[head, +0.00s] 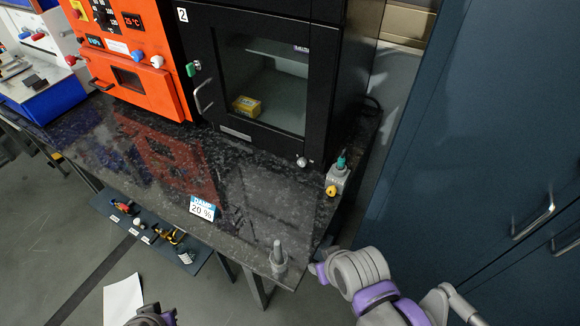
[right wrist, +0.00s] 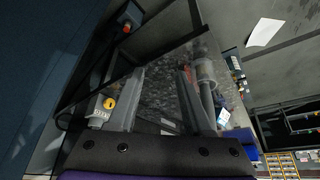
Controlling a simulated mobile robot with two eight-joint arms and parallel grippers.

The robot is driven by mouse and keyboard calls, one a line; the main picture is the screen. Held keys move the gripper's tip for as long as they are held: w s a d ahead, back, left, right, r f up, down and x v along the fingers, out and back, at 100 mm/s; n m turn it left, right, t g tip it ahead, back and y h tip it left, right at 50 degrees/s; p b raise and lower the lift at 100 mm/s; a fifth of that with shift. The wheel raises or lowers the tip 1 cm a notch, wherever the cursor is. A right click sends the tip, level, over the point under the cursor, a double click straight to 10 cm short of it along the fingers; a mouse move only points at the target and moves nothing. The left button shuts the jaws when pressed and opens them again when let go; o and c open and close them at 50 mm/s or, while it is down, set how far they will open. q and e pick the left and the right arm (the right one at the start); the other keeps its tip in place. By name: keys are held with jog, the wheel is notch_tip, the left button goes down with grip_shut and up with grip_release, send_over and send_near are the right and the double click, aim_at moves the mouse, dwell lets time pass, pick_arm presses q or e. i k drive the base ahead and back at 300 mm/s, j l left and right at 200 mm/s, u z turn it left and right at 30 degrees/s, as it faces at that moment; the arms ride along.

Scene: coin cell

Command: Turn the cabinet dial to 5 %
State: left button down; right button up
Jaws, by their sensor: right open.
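The black cabinet (head: 258,130) stands at the back of the dark speckled bench in the head view, its glass door shut. A small pale knob (head: 302,161), seemingly its dial, sits at the lower right of its front; its setting is too small to read. A card (head: 202,207) on the bench reads 20 %. My right gripper (right wrist: 160,75) is open and empty in the right wrist view, with the bench beyond its fingers. In the head view my right arm is at the bench's front right corner, apart from the knob. My left gripper (head: 152,316) barely shows at the bottom edge.
A grey box with a yellow knob (head: 331,190) and a teal-topped item stand right of the cabinet. A grey post (head: 278,255) is at the bench's front corner. An orange unit (head: 130,70) stands left. A yellow box (head: 247,106) is inside the cabinet. The bench middle is mostly clear.

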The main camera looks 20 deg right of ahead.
aim_at(302, 162)
jog(key=i+j+z, duration=0.1)
jog(key=j+z, duration=0.15)
jog(key=j, duration=0.5)
jog(key=j+z, duration=0.25)
jog(key=j, duration=0.5)
